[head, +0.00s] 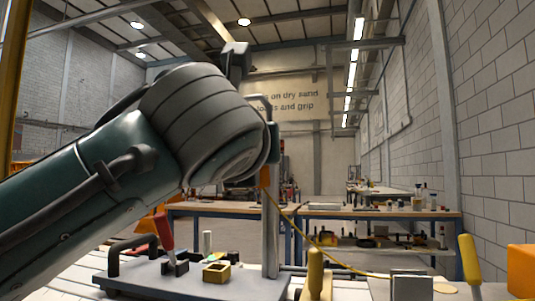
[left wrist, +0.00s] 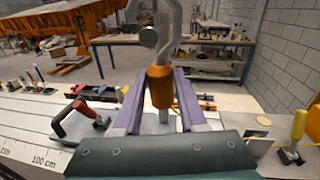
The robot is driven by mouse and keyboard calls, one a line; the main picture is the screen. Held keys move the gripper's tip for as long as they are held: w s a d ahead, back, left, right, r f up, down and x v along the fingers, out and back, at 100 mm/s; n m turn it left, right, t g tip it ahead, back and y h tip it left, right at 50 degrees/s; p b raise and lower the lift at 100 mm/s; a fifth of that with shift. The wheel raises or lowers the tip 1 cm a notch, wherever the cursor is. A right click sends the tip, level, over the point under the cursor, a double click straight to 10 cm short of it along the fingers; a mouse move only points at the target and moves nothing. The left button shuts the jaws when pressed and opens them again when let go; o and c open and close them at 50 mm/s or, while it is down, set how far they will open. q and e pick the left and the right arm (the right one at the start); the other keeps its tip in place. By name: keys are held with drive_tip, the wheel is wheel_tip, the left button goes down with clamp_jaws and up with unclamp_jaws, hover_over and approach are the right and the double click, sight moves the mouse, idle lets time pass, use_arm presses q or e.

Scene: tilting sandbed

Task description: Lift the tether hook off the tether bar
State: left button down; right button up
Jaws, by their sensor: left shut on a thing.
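The tether hook (left wrist: 160,88) has an orange grip and a bent grey metal shaft rising out of the top of the left wrist view. In the head view its grey curved top (head: 258,97) and a bit of orange (head: 265,178) show beside my arm. My left gripper (left wrist: 159,74) is shut on the orange grip, with a purple finger on each side. A grey round end (left wrist: 148,38), apparently the tether bar, shows within the hook's bend. I cannot tell whether hook and bar touch. My left arm hides much of this in the head view. My right gripper is out of view.
A grey plate (head: 190,284) with a black handle (head: 130,252) and a red-handled part (head: 163,232) lies below my arm. A grey post (head: 270,235) stands there. A yellow cord (head: 300,228) runs down right. Yellow handles (head: 469,260) stand at right. Workbenches (head: 390,213) are behind.

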use_arm(q)
drive_tip(key=s+r+p, duration=0.4)
drive_tip(key=s+p, duration=0.2)
drive_tip(key=s, duration=0.3)
drive_tip(key=shift+a, duration=0.3)
idle(0.5)
drive_tip(key=shift+d, duration=0.1)
drive_tip(key=s+d+p, duration=0.1)
drive_tip(key=d+p, duration=0.1)
drive_tip(key=d, duration=0.4)
drive_tip(key=shift+s+d, duration=0.3)
idle(0.5)
drive_tip(key=shift+f, duration=0.1)
